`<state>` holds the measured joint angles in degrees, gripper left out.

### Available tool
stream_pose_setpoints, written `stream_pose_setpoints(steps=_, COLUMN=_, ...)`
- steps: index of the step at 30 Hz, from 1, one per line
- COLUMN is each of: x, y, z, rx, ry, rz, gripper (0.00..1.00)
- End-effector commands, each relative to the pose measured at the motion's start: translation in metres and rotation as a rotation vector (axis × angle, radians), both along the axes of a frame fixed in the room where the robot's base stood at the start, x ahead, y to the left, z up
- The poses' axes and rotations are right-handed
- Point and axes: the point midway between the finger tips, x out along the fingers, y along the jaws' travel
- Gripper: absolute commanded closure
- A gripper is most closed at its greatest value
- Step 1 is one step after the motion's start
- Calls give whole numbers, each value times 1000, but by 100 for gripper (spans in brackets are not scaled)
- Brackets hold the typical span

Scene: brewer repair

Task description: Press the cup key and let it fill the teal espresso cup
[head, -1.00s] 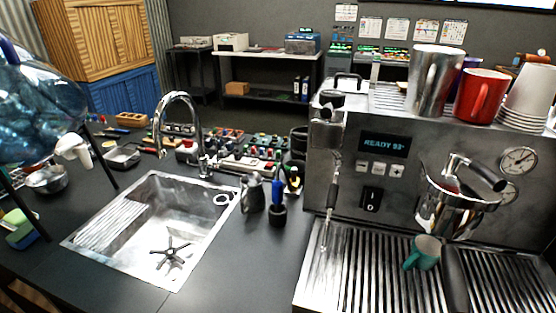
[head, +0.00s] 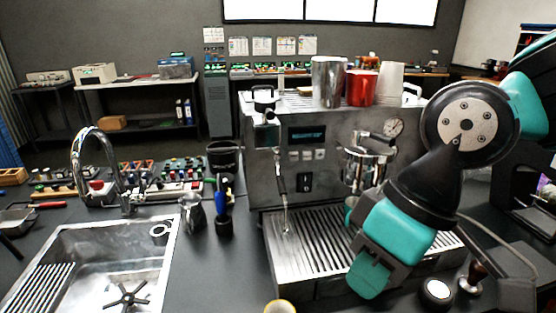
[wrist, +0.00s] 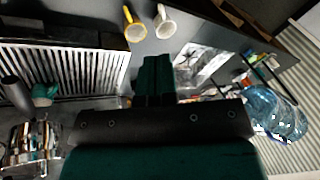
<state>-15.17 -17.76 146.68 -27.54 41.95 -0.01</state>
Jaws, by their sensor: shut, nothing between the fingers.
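The steel espresso machine (head: 262,185) stands at the back of the counter with a dark, lit display (head: 308,135). Three small keys (head: 306,155) sit in a row below the display, above a black rocker switch (head: 305,182). The teal espresso cup (head: 350,202) stands on the drip tray below the chrome portafilter, partly hidden by my arm. In the wrist view the cup (wrist: 44,95) is left of my fingers, well apart from them; its inside is not visible. My gripper (head: 370,281) is shut and empty, in front of and below the keys, over the drip tray's front area.
The slatted drip tray (head: 285,268) lies under my gripper. A yellow-rimmed cup (head: 280,307) is at the near counter edge. The tamper (head: 471,277) stands at right. A steam wand (head: 284,205) hangs left of the cup. The sink (head: 70,262) is at left.

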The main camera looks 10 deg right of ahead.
Motion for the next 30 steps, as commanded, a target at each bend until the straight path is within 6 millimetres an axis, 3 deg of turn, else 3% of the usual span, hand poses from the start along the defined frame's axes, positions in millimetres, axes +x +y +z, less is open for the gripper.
stream_pose_setpoints(steps=8, x=1, y=0, z=0, rx=1, ry=0, rz=-4, gripper=100)
stream_pose_setpoints(steps=11, x=12, y=3, z=0, rx=17, ry=-2, rz=-66, gripper=100)
stream_pose_setpoints(steps=14, x=42, y=8, z=-2, rx=62, ry=-11, rz=-243, gripper=100)
stream_pose_setpoints(steps=18, x=110, y=11, z=-12, rx=174, ry=-41, rz=-637, gripper=100)
stream_pose_setpoints(steps=24, x=198, y=-11, z=-33, rx=399, ry=-126, rz=-1163, gripper=100)
stream_pose_setpoints(steps=30, x=239, y=-33, z=-46, rx=601, ry=-193, rz=-1428, gripper=100)
